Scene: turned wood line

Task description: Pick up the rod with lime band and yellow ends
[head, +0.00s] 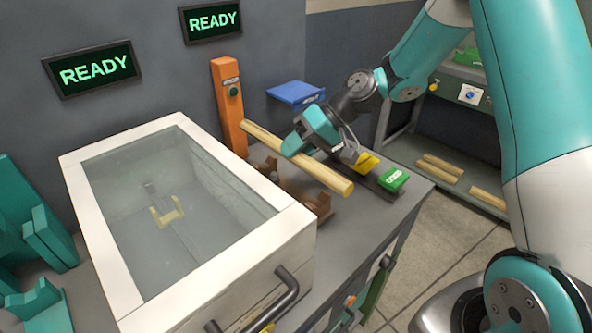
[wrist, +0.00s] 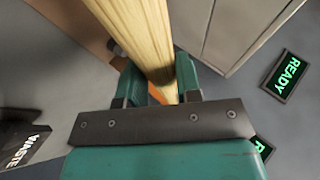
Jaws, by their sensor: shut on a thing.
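A pale yellow wooden rod (head: 326,174) hangs slantwise above the grey bench in the head view, its near end pointing to the lower right. My gripper (head: 303,142) is shut on it near the middle, and the rod stands out on both sides. In the wrist view the rod (wrist: 138,38) runs up from between the fingers of my gripper (wrist: 160,88). I see no lime band or distinct yellow ends on the visible parts; the gripped stretch is hidden.
Brown cradle blocks (head: 318,206) stand below the rod. A white-framed glass-topped box (head: 85,215) is at left. An orange post (head: 226,92) and blue tray (head: 296,92) are behind; a green block (head: 393,180) is right. Loose wooden pieces (head: 438,170) lie on a low shelf.

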